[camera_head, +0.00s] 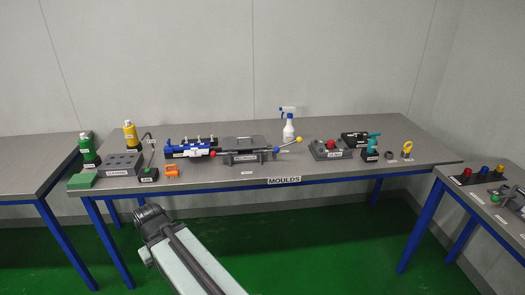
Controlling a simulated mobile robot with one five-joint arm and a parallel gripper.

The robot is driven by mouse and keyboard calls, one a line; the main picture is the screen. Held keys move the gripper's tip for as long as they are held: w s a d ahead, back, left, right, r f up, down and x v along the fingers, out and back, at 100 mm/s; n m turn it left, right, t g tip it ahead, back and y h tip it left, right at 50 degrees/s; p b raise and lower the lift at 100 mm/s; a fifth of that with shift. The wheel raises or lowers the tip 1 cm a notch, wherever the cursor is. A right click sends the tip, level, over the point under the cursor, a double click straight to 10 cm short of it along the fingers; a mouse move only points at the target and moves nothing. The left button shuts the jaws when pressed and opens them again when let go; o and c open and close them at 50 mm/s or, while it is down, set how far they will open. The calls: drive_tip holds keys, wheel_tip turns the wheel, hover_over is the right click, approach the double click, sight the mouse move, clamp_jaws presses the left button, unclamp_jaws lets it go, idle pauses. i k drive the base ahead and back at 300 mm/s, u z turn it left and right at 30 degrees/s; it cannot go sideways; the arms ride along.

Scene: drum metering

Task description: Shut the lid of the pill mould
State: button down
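A dark grey boxy device (246,157) stands near the middle of the table marked MOULDS. It has a flat top plate and a bar with a yellow ball end reaching right. Its label is too small to read, so I cannot tell for sure that it is the pill mould, or whether its lid is open. A blue and black device (190,149) stands at its left. A grey block with round hollows (120,163) stands further left. My arm shows at the bottom, below the table front; no gripper fingers can be made out.
A white spray bottle (288,130) stands behind. A green pad (82,182) and orange piece (172,170) lie at the front left. A box with a red button (327,149) and a yellow ring tool (407,150) are at right. The front middle tabletop is mostly clear.

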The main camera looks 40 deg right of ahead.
sight(258, 142)
drive_tip(key=u, duration=0.4)
drive_tip(key=i, duration=1.6)
drive_tip(key=z, duration=0.05)
